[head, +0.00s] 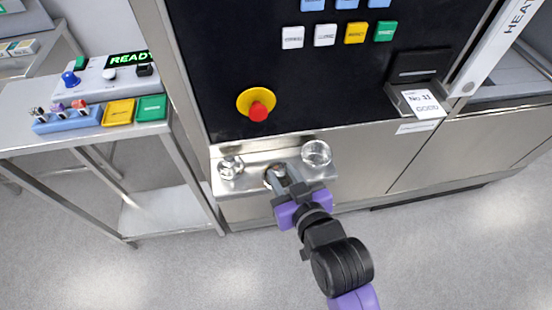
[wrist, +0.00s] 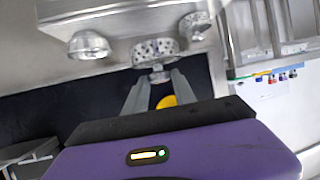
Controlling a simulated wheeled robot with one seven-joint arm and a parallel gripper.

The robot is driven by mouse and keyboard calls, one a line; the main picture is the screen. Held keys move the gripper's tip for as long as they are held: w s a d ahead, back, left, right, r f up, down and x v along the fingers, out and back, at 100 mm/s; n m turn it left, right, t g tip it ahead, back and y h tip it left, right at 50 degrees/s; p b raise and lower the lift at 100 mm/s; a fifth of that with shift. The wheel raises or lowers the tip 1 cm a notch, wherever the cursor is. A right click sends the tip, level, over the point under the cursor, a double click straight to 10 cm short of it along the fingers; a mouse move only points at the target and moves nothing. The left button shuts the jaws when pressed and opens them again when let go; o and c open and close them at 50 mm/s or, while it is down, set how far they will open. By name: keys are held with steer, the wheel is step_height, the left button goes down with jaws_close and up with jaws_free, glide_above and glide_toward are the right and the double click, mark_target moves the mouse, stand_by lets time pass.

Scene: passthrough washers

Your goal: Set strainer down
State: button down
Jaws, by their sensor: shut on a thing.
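A perforated metal strainer (wrist: 155,51) is in the middle of the wrist view, with a small knob towards me. My gripper (wrist: 160,77) is shut on that knob. In the head view my gripper (head: 281,171) reaches over the front part of a small metal shelf (head: 248,187) on the machine's front. There the fingers hide most of the strainer. It is close to the shelf, and I cannot tell whether it touches it.
A clear or shiny cup (head: 316,153) stands right of my gripper on the shelf. A small metal fitting (head: 230,167) is at the left. A red emergency button (head: 258,111) sits above. A side table (head: 90,135) stands at the left.

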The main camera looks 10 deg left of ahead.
steer(key=w+a, duration=0.2)
steer(key=w, duration=0.6)
steer(key=f, duration=0.3)
steer(key=f+p, duration=0.1)
steer(key=f, duration=0.2)
steer(key=shift+a+f, duration=0.2)
steer(key=shift+f, duration=0.05)
steer(key=shift+w+f, duration=0.25)
steer(key=shift+f, duration=0.2)
steer(key=c, duration=1)
jaws_free()
steer(key=shift+c, duration=0.2)
